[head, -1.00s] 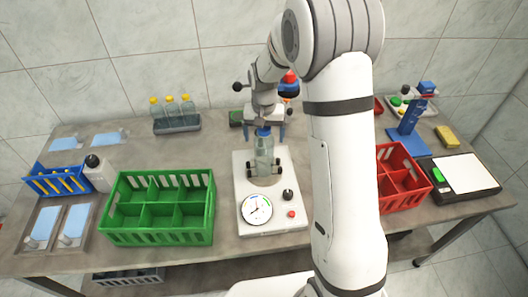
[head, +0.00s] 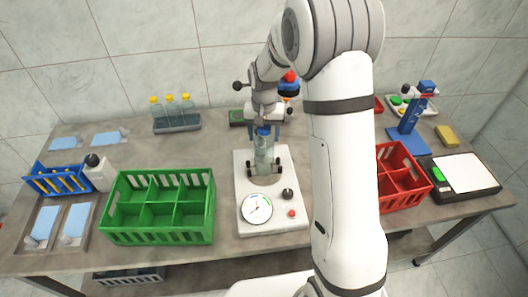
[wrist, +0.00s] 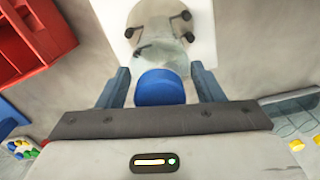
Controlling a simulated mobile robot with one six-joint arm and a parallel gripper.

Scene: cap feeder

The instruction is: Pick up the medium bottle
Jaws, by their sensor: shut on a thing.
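The medium bottle (head: 263,157) is clear with a blue cap and stands upright on the white gauge fixture (head: 243,188), among its small dark clamp posts. My gripper (head: 265,128) is over it from above, at the level of the cap and upper bottle. In the wrist view the blue cap (wrist: 160,88) lies between the two blue-grey fingers of my gripper (wrist: 161,86), and the clear bottle body (wrist: 163,58) shows beyond it. The gripper is shut on the bottle. The exact contact points are hidden.
A green divided crate (head: 158,236) stands left of the fixture, and a red crate (head: 407,188) right of it. A rack of yellow-capped bottles (head: 178,125) is at the back left. A blue stand (head: 408,135) and black-edged scale (head: 462,175) are at the right.

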